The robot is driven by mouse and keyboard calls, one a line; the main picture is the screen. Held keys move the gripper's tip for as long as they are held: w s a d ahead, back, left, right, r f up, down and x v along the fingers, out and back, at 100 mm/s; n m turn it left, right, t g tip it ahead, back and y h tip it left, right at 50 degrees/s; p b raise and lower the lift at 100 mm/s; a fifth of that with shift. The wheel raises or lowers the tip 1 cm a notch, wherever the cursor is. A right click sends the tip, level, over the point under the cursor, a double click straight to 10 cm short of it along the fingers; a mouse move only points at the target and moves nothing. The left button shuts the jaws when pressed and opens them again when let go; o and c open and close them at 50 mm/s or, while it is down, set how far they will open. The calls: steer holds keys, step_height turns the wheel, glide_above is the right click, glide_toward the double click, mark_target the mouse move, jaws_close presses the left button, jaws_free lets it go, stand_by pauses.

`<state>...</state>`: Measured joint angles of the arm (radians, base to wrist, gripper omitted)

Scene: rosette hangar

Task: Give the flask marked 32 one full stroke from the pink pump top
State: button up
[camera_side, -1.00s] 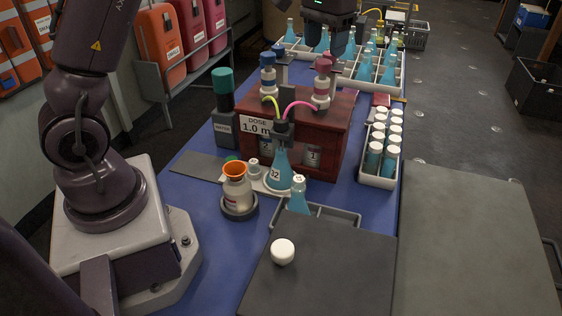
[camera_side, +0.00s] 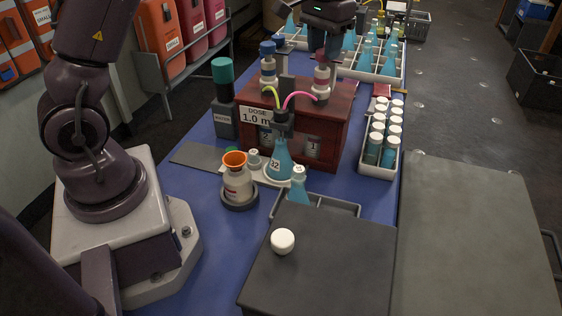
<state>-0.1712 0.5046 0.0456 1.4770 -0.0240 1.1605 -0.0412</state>
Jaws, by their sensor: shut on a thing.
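The blue-liquid flask marked 32 (camera_side: 280,164) stands upright on a pale holder in front of the dark red dosing box (camera_side: 325,124). A dark nozzle head (camera_side: 283,121) sits over its mouth, with a pink tube (camera_side: 298,95) and a yellow-green tube running to it. The pink pump top (camera_side: 320,59) is on a white bottle with a pink band at the box's right. My gripper (camera_side: 326,50) is at this top from above and behind, its fingers shut on it. The fingertips are partly hidden. I cannot tell how far the top is pressed.
A blue-topped pump (camera_side: 267,67) stands left of the pink one. A sign on the box reads "DOSE 1.0 m", partly hidden. A rack of white-capped vials (camera_side: 379,172) is at right. An orange-rimmed bottle (camera_side: 237,182) and another flask (camera_side: 298,184) stand in front.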

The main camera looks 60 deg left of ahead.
steer(key=shift+r, duration=1)
steer(key=shift+f, duration=1)
stand_by(0.5)
steer(key=o, duration=0.7)
steer(key=shift+r, duration=3.55)
steer(key=shift+w, duration=0.1)
